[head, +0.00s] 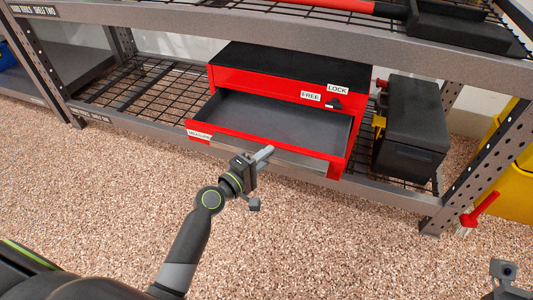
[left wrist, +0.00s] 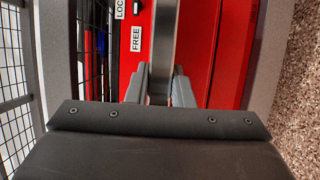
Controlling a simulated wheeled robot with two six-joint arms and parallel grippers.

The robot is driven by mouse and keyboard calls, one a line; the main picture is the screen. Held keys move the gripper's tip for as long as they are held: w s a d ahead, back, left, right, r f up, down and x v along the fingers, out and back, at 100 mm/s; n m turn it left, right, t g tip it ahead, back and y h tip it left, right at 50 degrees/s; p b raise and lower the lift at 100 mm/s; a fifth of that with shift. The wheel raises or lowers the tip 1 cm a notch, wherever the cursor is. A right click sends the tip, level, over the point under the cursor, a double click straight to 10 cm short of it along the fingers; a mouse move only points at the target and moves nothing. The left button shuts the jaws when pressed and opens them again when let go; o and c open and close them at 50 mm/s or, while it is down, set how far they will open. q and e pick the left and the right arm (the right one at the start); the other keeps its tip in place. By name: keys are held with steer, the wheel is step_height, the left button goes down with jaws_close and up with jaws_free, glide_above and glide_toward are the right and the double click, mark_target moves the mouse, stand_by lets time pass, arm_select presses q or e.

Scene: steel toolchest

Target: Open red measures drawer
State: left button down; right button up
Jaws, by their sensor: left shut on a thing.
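The red toolchest (head: 225,78) with a black top stands on the lower rack shelf. Its drawer (head: 290,116), labelled MEASURES, is pulled out, with a grey inside that looks empty. A grey metal handle bar (head: 300,160) runs along its front. My left gripper (head: 264,154) is at this bar. In the left wrist view its fingers (left wrist: 158,85) are on both sides of the bar (left wrist: 163,40), shut on it. A black knob (head: 333,103) sits by the FREE and LOCK labels. A part of my right gripper (head: 503,270) shows at the lower right; its fingers are unclear.
A black case (head: 413,125) with a yellow latch stands right of the chest. The upper shelf (head: 300,42) overhangs the chest. A perforated rack post (head: 485,160) and a yellow bin (head: 510,190) are at right. The speckled floor in front is clear.

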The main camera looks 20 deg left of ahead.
arm_select(q)
steer(key=c, duration=1.3)
jaws_free()
steer(key=shift+o, duration=0.2)
steer(key=b+v, duration=0.1)
steer(key=v, duration=1.6)
steer(key=shift+s, duration=0.2)
steer(key=shift+a, duration=0.15)
